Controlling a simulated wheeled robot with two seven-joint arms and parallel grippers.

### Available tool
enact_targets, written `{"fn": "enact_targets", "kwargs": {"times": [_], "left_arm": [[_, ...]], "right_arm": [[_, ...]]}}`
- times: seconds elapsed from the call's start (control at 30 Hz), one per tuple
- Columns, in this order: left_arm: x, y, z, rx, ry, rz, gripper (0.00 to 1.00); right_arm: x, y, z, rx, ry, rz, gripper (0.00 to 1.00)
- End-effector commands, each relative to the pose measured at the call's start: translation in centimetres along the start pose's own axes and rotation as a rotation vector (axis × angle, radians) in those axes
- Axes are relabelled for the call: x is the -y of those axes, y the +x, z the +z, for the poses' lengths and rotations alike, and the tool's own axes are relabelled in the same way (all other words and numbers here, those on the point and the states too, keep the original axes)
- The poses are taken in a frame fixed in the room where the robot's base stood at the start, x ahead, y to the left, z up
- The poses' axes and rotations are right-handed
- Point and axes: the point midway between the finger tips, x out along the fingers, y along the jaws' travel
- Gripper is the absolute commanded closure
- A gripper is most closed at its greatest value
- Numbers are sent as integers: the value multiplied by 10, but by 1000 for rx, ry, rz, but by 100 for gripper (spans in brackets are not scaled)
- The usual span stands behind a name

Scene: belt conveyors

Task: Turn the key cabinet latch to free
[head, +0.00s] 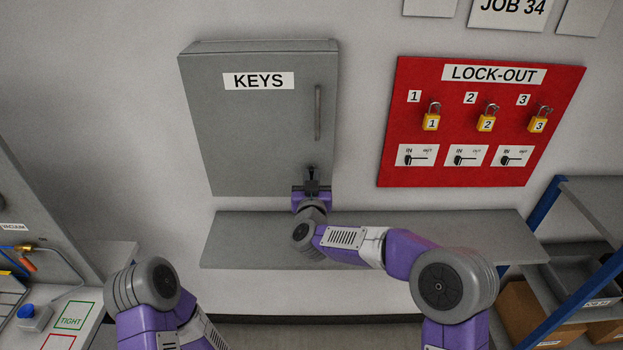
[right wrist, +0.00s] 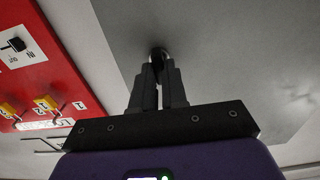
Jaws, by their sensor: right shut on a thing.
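The grey key cabinet (head: 245,135) with a KEYS label hangs on the wall, its door closed, with a vertical bar handle (head: 318,112) near its right edge. My right gripper (head: 312,178) is at the lower right of the door, below the handle. In the right wrist view my right gripper (right wrist: 158,75) is shut on the dark cabinet latch (right wrist: 158,54), a small knob on the grey door. The fingers hide most of the latch, so I cannot tell its turn position. My left gripper is not in view; only part of my left arm shows.
A grey shelf (head: 440,230) runs below the cabinet. A red LOCK-OUT board (head: 395,130) with several yellow padlocks and switches hangs to the right. A blue-posted rack (head: 548,205) with bins and boxes stands at far right. A bench with a TIGHT card (head: 75,315) is at lower left.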

Motion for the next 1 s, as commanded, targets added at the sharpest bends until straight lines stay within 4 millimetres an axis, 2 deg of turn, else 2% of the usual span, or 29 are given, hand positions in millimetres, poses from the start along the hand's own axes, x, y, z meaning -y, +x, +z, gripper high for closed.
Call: {"fn": "enact_targets", "kwargs": {"times": [0.37,1.0], "left_arm": [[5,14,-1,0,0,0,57],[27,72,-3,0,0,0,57]], "right_arm": [[0,0,2,-2,101,0,100],[-2,0,4,-2,672,0,100]]}}
